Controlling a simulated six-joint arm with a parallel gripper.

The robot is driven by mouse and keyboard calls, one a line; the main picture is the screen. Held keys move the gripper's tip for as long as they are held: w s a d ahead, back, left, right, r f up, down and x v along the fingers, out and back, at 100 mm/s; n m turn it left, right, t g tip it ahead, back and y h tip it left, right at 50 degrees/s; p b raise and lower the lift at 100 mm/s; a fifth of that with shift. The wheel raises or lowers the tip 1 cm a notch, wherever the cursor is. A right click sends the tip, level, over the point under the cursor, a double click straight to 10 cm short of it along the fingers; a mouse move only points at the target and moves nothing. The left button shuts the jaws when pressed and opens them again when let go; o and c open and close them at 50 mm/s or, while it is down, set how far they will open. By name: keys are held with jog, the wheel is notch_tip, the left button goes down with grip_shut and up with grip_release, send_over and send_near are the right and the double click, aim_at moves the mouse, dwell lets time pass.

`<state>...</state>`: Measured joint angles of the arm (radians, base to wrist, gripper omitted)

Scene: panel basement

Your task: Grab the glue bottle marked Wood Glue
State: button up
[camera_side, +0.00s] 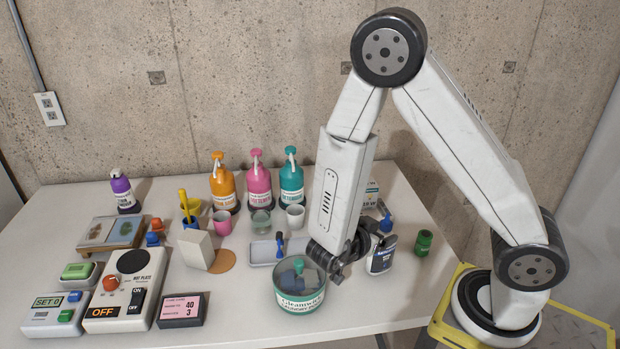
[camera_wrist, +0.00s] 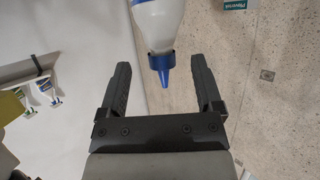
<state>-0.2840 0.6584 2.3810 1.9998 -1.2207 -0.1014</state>
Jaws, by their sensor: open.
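A white bottle with a blue nozzle cap (camera_wrist: 162,62) shows at the top of the wrist view, its tip pointing toward my gripper.
A green tub (camera_side: 300,303) with small items stands just left of my gripper. A green can (camera_side: 424,243) stands right of the bottle. A grey tray (camera_side: 263,253), cups and several pump bottles (camera_side: 259,185) are behind. Front table area below the can is clear.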

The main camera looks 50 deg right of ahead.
jog(key=shift+d+f, duration=0.15)
jog(key=shift+d, duration=0.2)
jog(key=shift+x, duration=2.6)
jog(key=shift+c, duration=0.2)
grip_shut()
